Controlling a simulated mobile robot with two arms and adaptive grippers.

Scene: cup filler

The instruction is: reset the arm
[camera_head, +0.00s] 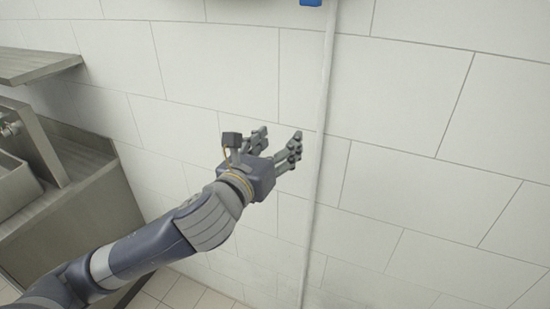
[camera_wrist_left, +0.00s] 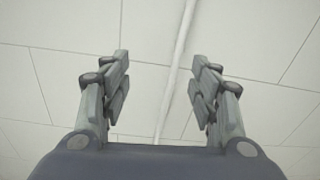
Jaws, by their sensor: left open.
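My left gripper (camera_head: 280,142) is raised in front of a white tiled wall in the head view, its arm coming in from the lower left. Its fingers are spread apart with nothing between them. In the left wrist view, the two fingers of the left gripper (camera_wrist_left: 162,80) stand wide open, with only the wall and a pipe behind the gap. My right gripper is not in view.
A thin white vertical pipe (camera_head: 322,120) runs down the tiled wall (camera_head: 430,100) just right of the gripper. A metal counter with a sink (camera_head: 15,190) and a shelf (camera_head: 35,65) stand at the left. The space at the right is clear.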

